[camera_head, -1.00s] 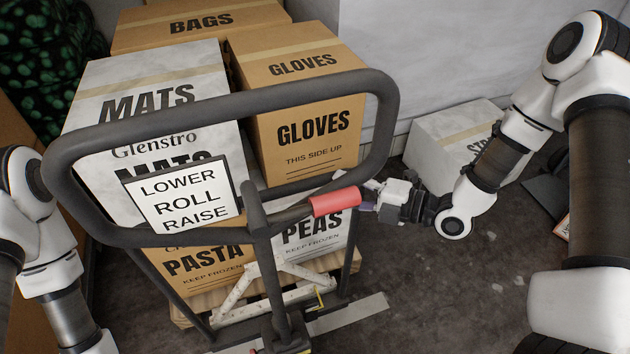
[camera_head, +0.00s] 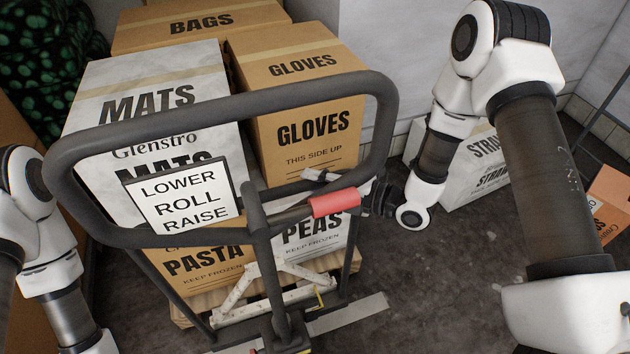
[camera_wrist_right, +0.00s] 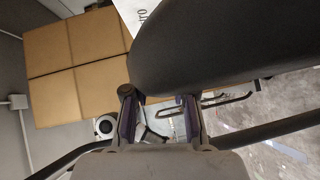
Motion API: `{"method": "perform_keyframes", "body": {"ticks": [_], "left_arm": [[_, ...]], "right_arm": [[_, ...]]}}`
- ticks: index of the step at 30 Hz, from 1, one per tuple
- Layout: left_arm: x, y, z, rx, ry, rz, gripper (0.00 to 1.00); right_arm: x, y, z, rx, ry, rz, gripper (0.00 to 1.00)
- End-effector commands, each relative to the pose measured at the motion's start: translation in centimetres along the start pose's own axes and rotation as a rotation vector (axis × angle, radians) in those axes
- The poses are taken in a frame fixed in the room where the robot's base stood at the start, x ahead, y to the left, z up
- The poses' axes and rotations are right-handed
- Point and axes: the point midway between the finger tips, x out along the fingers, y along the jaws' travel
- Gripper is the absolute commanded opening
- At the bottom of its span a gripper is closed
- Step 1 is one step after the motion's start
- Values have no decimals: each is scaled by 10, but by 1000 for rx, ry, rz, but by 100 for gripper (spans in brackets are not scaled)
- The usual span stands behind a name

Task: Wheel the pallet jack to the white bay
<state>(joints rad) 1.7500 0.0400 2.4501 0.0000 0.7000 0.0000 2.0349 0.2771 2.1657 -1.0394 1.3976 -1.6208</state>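The pallet jack's dark loop handle (camera_head: 240,100) stands in front of me with a sign reading LOWER ROLL RAISE (camera_head: 185,197). A lever with a red grip (camera_head: 336,202) crosses its lower right part. The jack carries a pallet (camera_head: 185,312) stacked with boxes. My right gripper (camera_head: 350,184) is at the red grip, partly hidden behind it. In the right wrist view its two fingers (camera_wrist_right: 160,118) are apart with nothing clamped between them, and a dark bar (camera_wrist_right: 215,45) looms close above. My left arm is at the left edge; its gripper is out of frame. I cannot make out the white bay.
A white carton (camera_head: 475,178) stands on the floor by the wall, behind my right arm. An orange-brown box (camera_head: 608,205) is at the right edge. A pale strip (camera_head: 350,314) lies on the floor beside the jack. The floor (camera_head: 430,290) right of the jack is clear.

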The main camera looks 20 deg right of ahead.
Motion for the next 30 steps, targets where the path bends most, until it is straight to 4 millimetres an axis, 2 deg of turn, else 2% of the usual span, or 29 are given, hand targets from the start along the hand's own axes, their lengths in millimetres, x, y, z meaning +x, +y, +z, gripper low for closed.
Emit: {"method": "perform_keyframes", "body": {"ticks": [9, 15, 16, 18, 26, 30], "left_arm": [[6, 0, 0, 0, 0, 0, 52], [6, 0, 0, 0, 0, 0, 52], [6, 0, 0, 0, 0, 0, 52], [6, 0, 0, 0, 0, 0, 52], [5, 0, 0, 0, 0, 0, 52], [5, 0, 0, 0, 0, 0, 52]], "right_arm": [[-16, -7, -17, 5, 4, -6, 0], [-16, -8, -18, 5, 6, -10, 0], [-16, -8, -18, 5, 6, -10, 33], [-15, -7, -17, 4, 5, -8, 52], [-15, -5, -16, 1, 2, -3, 52], [-22, -4, -14, 2, -1, -1, 52]]}}
